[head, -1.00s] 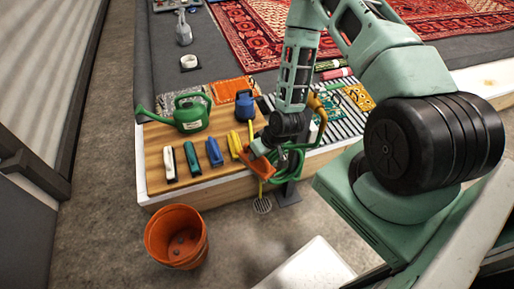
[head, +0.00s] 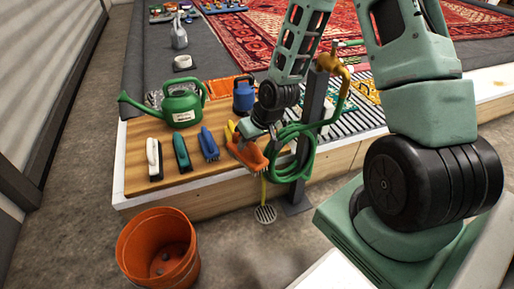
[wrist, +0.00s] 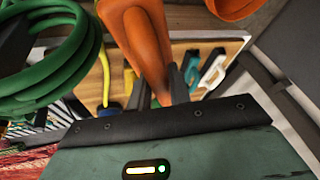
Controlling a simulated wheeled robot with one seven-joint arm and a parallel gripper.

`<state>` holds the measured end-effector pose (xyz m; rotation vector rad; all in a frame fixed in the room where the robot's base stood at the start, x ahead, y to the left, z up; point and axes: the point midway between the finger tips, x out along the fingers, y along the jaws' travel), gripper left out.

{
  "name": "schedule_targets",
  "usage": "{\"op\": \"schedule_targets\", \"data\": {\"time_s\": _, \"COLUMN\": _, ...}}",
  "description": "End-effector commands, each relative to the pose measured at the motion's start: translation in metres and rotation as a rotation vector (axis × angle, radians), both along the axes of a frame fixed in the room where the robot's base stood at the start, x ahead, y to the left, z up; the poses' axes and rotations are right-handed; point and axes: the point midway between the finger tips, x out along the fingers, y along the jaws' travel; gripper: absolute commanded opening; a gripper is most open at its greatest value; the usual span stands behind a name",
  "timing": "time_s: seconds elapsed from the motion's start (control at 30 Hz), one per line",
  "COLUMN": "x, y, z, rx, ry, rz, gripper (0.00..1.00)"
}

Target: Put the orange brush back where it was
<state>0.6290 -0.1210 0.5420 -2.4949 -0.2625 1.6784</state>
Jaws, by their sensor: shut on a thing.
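The orange brush (head: 247,154) is held in my gripper (head: 262,132) near the right front corner of the wooden board (head: 140,188). I cannot tell whether it touches the board. In the wrist view, the brush (wrist: 138,38) reaches up from between my gripper's dark fingers (wrist: 162,92), which are shut on it. On the board stand a white-and-black brush (head: 154,158), a teal brush (head: 182,153), a blue brush (head: 209,145) and a yellow brush (head: 230,129) in a row. The yellow one is mostly hidden behind the orange brush.
A green hose (head: 297,165) hangs on a post (head: 310,112) with a yellow tap, close right of my gripper. A green watering can (head: 183,106) and a blue jug (head: 244,96) stand behind the brushes. An orange bucket (head: 135,245) and a drain (head: 265,214) are on the floor.

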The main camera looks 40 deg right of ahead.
Motion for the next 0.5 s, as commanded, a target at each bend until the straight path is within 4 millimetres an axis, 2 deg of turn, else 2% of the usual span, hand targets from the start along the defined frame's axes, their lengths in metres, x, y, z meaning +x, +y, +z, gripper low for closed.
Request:
{"op": "schedule_targets", "data": {"time_s": 0.03, "x": 0.0, "y": 0.0, "z": -0.007, "rx": -0.001, "ry": -0.003, "rz": 0.0, "gripper": 0.01}}
{"op": "schedule_targets", "data": {"time_s": 0.1, "x": 0.0, "y": 0.0, "z": -0.009, "rx": 0.0, "ry": -0.002, "rz": 0.001, "gripper": 0.01}}
{"op": "schedule_targets", "data": {"time_s": 0.33, "x": 0.0, "y": 0.0, "z": -0.01, "rx": -0.003, "ry": -0.004, "rz": 0.001, "gripper": 0.01}}
{"op": "schedule_targets", "data": {"time_s": 0.5, "x": -0.001, "y": -0.001, "z": 0.021, "rx": -0.005, "ry": -0.001, "rz": -0.003, "gripper": 0.01}}
